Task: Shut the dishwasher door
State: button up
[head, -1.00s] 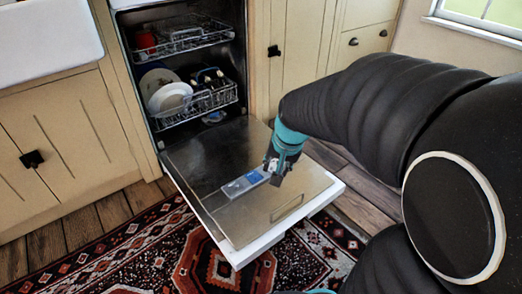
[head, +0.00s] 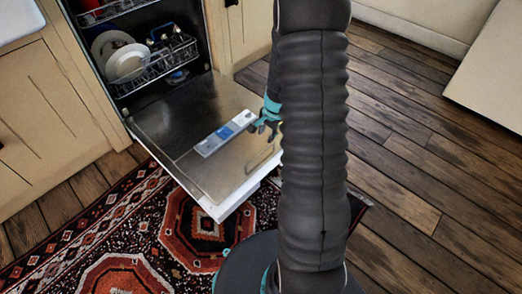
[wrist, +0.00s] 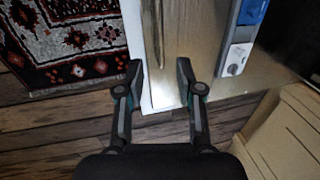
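The dishwasher door (head: 170,120) is folded down, open, its steel inner face upward and a detergent dispenser (head: 225,133) on it. In the wrist view the door's white edge (wrist: 134,40) and steel inner face (wrist: 205,40) lie beyond my fingers. My gripper (wrist: 159,75) is open, its two fingers apart with the door's edge region showing between them. I cannot tell whether they touch it. In the head view my gripper (head: 268,118) is at the door's right side, partly hidden by my arm.
Racks with plates (head: 125,62) sit inside the dishwasher. A patterned rug (head: 120,235) lies in front and left of the door. Cream cabinets (head: 45,110) stand to the left. Bare wooden floor (head: 420,150) is clear to the right.

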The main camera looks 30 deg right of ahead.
aim_at(260, 153)
jog(key=b+x, duration=0.3)
jog(key=x, duration=1)
grip_shut()
